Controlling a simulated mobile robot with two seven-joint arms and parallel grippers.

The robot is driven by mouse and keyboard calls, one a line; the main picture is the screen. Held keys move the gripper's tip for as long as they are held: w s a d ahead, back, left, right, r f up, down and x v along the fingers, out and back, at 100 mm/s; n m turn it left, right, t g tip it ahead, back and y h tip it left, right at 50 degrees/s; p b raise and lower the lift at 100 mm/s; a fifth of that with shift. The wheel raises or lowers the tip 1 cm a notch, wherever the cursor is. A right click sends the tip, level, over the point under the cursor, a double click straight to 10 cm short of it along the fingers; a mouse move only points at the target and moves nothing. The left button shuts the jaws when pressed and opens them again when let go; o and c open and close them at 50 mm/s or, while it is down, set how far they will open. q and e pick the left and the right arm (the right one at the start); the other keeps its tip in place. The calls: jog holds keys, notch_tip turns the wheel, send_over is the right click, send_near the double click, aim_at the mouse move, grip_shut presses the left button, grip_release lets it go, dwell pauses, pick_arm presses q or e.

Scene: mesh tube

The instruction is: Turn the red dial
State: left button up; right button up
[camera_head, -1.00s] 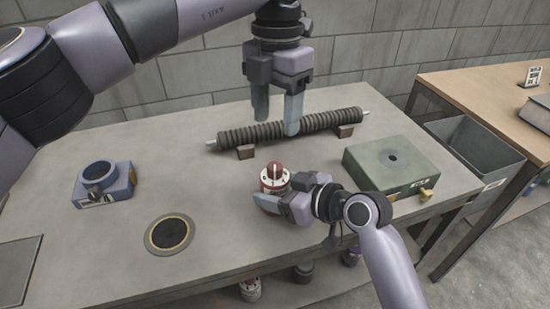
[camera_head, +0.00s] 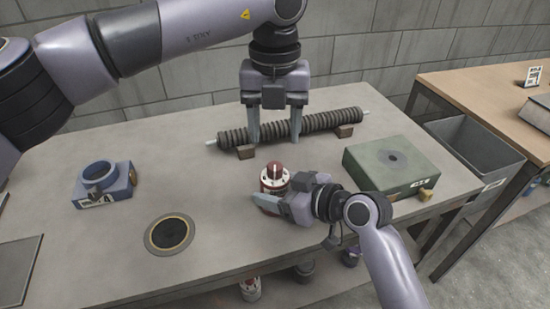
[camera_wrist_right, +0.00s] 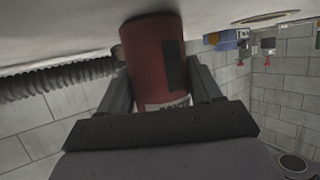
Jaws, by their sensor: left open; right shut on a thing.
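The red dial (camera_head: 273,171) sits on top of a small device with a white ring and a red body (camera_wrist_right: 148,60). The device stands upright on the grey table. My right gripper (camera_head: 279,197) is shut on the red body from the near right, below the dial; in the right wrist view its two fingers flank the body. My left gripper (camera_head: 274,140) is open and points down behind the dial, its fingers overlapping the dark ribbed tube (camera_head: 318,122). I cannot tell whether they touch the tube. The dial's top is not in the wrist view.
The tube lies on brown blocks (camera_head: 345,131). A green box (camera_head: 377,174) stands right, a blue ring-shaped fixture (camera_head: 122,186) left. A dark round disc (camera_head: 169,233) lies near the table's front. A grey bin (camera_head: 477,150) is beyond the right edge. The table between fixture and dial is clear.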

aim_at(275, 166)
pick_arm(q)
notch_tip(275, 166, down, 7)
jog(key=shift+f, duration=0.15)
grip_shut()
